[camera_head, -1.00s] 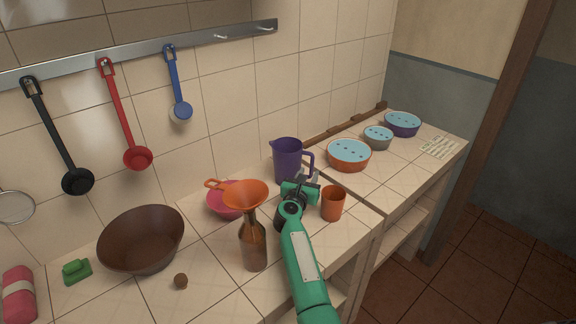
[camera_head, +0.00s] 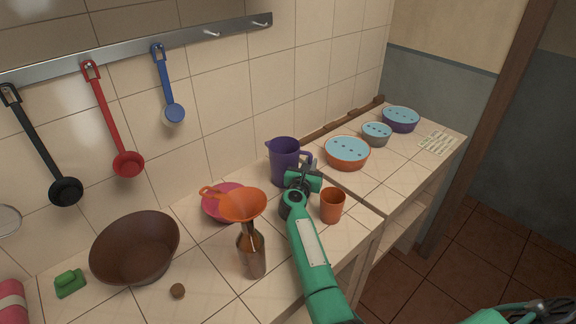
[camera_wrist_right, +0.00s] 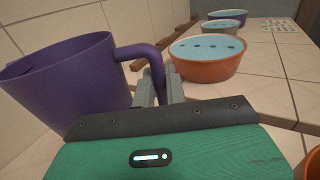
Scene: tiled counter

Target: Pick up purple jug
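The purple jug (camera_head: 284,162) stands upright on the counter near the tiled wall, its handle toward the right. In the right wrist view the jug (camera_wrist_right: 70,85) fills the left side, and its handle curves down between my fingers. My right gripper (camera_head: 304,172) is at the handle. In the right wrist view its two grey fingers (camera_wrist_right: 158,88) are close together, one on each side of the handle, and look shut on it. The handle's lower end is hidden behind the gripper.
An orange cup (camera_head: 332,206) stands just right of my right gripper. A brown bottle (camera_head: 252,258) with an orange funnel (camera_head: 240,205) and a pink bowl (camera_head: 213,207) are to the left. An orange bowl with a blue lid (camera_head: 347,155) stands behind right.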

